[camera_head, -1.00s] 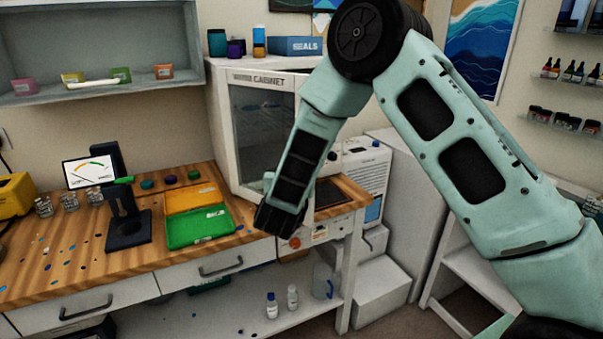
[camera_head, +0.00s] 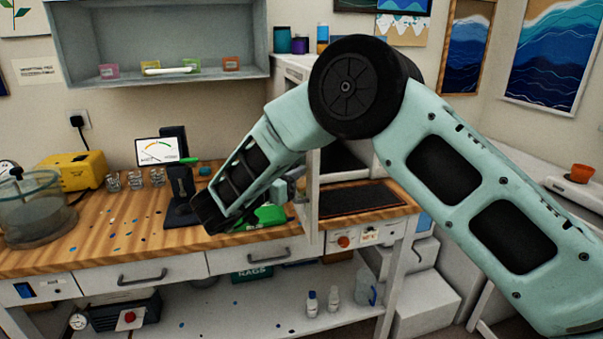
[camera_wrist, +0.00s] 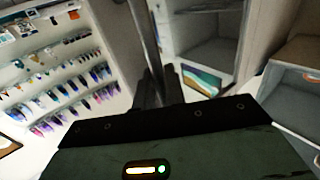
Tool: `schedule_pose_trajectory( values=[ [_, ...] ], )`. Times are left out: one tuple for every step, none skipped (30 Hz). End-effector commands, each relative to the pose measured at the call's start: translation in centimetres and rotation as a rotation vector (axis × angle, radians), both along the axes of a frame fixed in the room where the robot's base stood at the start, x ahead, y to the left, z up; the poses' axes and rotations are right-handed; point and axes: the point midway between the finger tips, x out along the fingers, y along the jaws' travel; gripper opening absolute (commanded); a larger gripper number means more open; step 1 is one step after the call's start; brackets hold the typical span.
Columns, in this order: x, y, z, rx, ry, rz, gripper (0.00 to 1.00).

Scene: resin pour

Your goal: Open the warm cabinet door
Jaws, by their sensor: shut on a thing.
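The white warm cabinet (camera_head: 292,68) stands at the back of the wooden bench, mostly hidden behind my arm in the head view. Its door (camera_head: 313,205) stands swung out toward me, seen nearly edge-on as a white upright panel. A dark grey opening shows to its right. In the wrist view, a grey bar handle (camera_wrist: 142,35) runs down between the dark fingers of my gripper (camera_wrist: 157,90), which is shut on it. In the head view my fingertips are hidden behind my wrist, left of the door panel.
A green tray (camera_head: 268,214) lies close left of the door, partly covered by my wrist. A monitor (camera_head: 157,151) and black stand (camera_head: 181,190) are further left. Bottles (camera_head: 312,304) stand on the lower shelf.

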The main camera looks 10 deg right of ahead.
Motion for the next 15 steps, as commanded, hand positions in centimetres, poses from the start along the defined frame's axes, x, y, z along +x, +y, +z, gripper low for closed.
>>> schedule_pose_trajectory(
  values=[
    [0.13, 0.02, 0.13, -0.001, -0.003, -0.003, 0.0],
    [0.15, 0.05, 0.14, -0.001, -0.003, -0.004, 0.0],
    [0.15, 0.08, 0.15, -0.001, -0.003, -0.005, 0.0],
    [0.16, 0.09, 0.16, -0.001, -0.003, -0.006, 0.0],
    [0.17, 0.09, 0.17, -0.002, -0.005, -0.006, 0.0],
    [0.17, 0.08, 0.18, -0.002, -0.005, -0.006, 0.0],
    [0.18, 0.08, 0.19, -0.002, -0.005, -0.006, 0.0],
    [0.17, 0.07, 0.19, -0.002, -0.005, -0.006, 0.0],
    [0.19, 0.07, 0.2, -0.002, -0.005, -0.006, 0.0],
    [0.19, 0.06, 0.2, -0.002, -0.005, -0.006, 0.0],
    [0.2, 0.05, 0.21, -0.002, -0.005, -0.006, 0.0],
    [0.2, 0.04, 0.21, -0.002, -0.005, -0.006, 0.0],
    [0.2, 0.04, 0.22, -0.002, -0.005, -0.006, 0.14],
    [0.21, 0.04, 0.23, -0.002, -0.005, -0.005, 0.23],
    [0.2, 0.04, 0.23, -0.002, -0.005, -0.006, 0.28]
  ],
)
